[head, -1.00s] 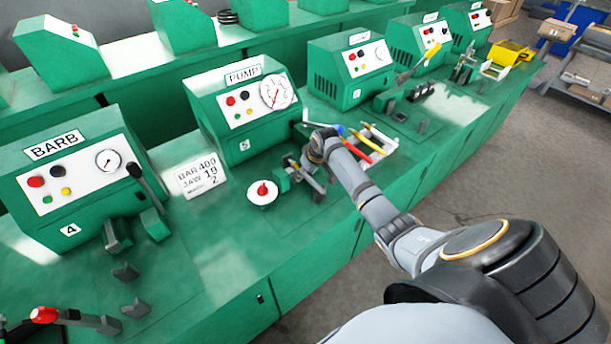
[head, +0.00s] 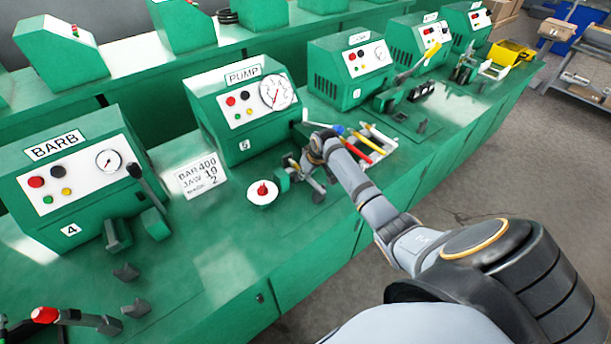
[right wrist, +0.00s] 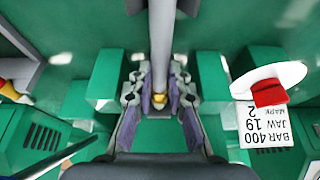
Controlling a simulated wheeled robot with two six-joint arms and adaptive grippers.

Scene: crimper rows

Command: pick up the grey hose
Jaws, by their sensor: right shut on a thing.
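The grey hose (right wrist: 159,45) shows in the right wrist view as a straight pale grey tube with a brass-coloured end. It runs from the top edge down between the two fingers. My right gripper (right wrist: 158,88) is shut on it near the brass end. In the head view my right gripper (head: 308,178) is low over the bench in front of the PUMP machine (head: 238,105). There the hose is mostly hidden by the gripper and arm, and I cannot make it out clearly. My left gripper is not in view.
A white dish with a red knob (head: 262,192) stands just left of the gripper. A tray with coloured handles (head: 388,150) is close on the right. The BARB machine (head: 80,175) stands at left.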

